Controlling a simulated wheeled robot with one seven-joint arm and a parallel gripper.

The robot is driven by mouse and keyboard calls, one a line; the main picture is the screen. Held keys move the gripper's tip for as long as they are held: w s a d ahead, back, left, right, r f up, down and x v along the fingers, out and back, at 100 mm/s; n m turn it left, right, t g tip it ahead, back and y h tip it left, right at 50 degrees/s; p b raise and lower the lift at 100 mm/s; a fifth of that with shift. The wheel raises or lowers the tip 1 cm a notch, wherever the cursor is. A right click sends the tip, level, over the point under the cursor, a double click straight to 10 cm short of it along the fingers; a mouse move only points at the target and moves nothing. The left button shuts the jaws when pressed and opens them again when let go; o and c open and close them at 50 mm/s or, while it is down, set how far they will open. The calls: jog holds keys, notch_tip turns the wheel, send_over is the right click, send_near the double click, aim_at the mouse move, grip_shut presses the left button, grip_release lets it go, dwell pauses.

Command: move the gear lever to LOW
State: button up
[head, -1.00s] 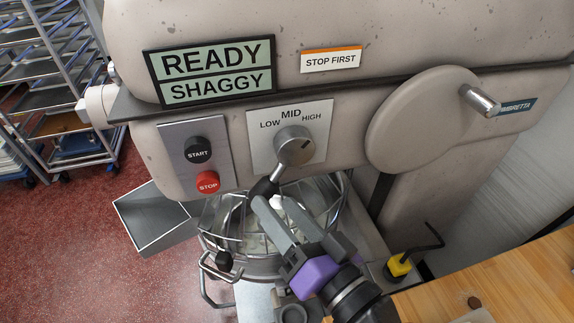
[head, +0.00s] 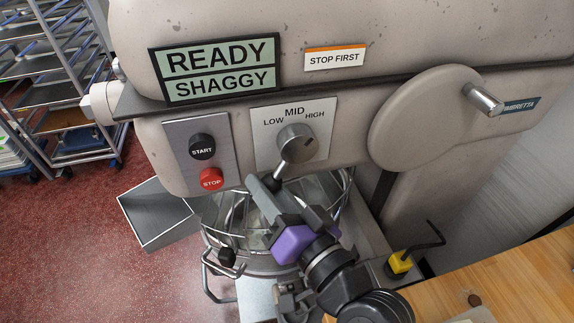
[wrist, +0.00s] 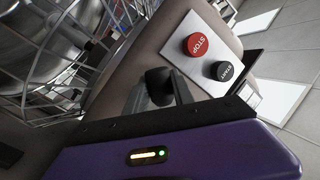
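The gear lever (head: 285,169) hangs down and slightly left from its round grey hub (head: 297,142), on a white plate marked LOW, MID and HIGH (head: 293,112). A dark mark on the hub points to the upper right. My gripper (head: 268,187) is at the lever's lower end, and its fingers largely hide the knob in the head view. In the wrist view the black knob (wrist: 159,80) sits between the two grey fingers of my gripper (wrist: 159,92). Whether the fingers press on it I cannot tell.
The red STOP button (head: 211,179) and black START button (head: 202,146) are left of the lever. A wire bowl guard (head: 228,212) lies below. The display (head: 219,70) reads READY, SHAGGY. A STOP FIRST label (head: 335,59) is above. A wooden table (head: 500,283) is at lower right.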

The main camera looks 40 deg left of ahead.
grip_shut()
jog(key=shift+w+d+f+n+h+b, duration=0.4)
jog(key=shift+w+d+f+n+b, duration=0.15)
jog(key=shift+n, duration=0.55)
jog(key=shift+w, duration=0.1)
jog(key=shift+w+d+f+n+h, duration=0.3)
jog(key=shift+w+d+n+h, duration=0.3)
jog(key=shift+n, duration=0.6)
jog(key=shift+w, duration=0.1)
